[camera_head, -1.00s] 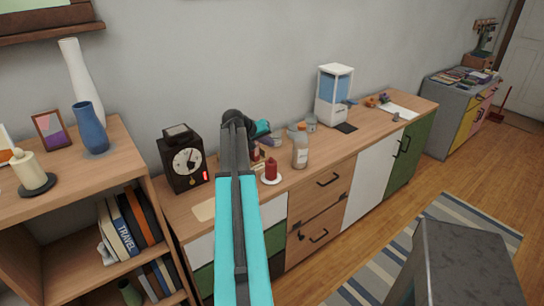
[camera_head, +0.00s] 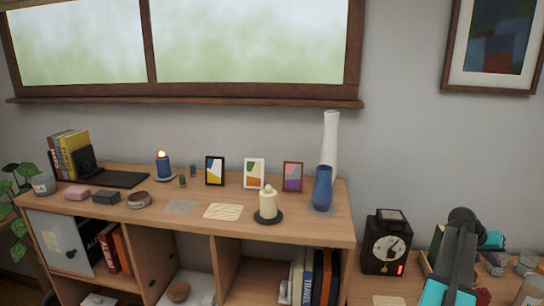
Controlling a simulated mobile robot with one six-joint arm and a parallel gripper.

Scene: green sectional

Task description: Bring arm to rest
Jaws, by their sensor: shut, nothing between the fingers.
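My arm (camera_head: 452,270) rises from the bottom edge at the lower right in the head view. Its teal and dark grey link leads up to a dark joint (camera_head: 463,216), with a short teal part (camera_head: 491,240) to the right of it. I cannot make out the gripper's fingers; the end of the arm is hidden behind its own links. Nothing held by the arm can be seen.
A wooden shelf unit (camera_head: 330,227) bears a blue vase (camera_head: 323,189), a cream candle (camera_head: 268,204) and several picture frames. A black dial clock (camera_head: 387,246) stands left of my arm on a lower cabinet. Jars (camera_head: 526,264) are at the right edge.

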